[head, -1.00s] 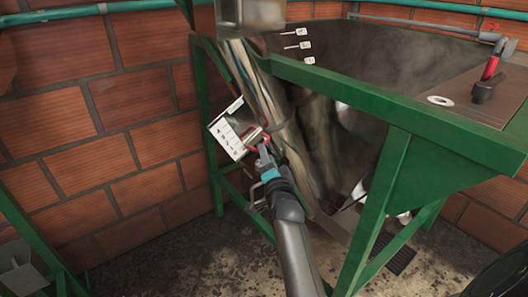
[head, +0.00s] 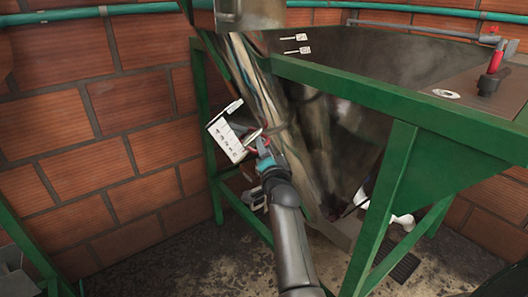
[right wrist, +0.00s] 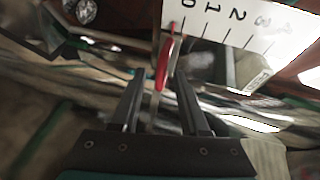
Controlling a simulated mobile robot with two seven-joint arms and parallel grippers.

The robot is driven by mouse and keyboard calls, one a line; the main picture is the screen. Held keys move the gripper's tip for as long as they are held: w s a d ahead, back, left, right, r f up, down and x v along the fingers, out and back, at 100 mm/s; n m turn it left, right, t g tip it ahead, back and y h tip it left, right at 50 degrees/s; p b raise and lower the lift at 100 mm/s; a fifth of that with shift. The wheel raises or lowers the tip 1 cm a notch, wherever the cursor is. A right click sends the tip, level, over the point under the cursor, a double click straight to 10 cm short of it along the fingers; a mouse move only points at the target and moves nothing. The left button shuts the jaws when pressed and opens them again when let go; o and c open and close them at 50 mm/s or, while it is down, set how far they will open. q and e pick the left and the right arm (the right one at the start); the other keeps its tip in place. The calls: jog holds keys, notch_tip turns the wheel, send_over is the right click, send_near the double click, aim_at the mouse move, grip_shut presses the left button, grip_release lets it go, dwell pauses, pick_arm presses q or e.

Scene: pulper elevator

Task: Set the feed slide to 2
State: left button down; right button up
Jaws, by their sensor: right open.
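The feed slide's white scale plate (head: 224,138) hangs beside the slanted metal chute, at the left of the hopper. The right wrist view shows its marks (right wrist: 228,22), with 0, 1, 2 and 3 legible. A red pointer or handle (right wrist: 162,66) has its upper tip near the 0 mark. My right gripper (head: 263,152) is close to the plate's right side, at the chute. In the right wrist view its fingers (right wrist: 161,76) are apart, with the red part in the gap or just past the tips; I cannot tell which. My left gripper is out of view.
The slanted chute (head: 262,92) runs down behind my right gripper. A green frame (head: 400,110) carries the hopper on the right, with a red-handled lever (head: 494,62) on top. A brick wall (head: 90,130) stands behind. Some floor shows clear at lower left.

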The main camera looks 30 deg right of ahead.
grip_shut()
dwell(0.4)
dwell(1.1)
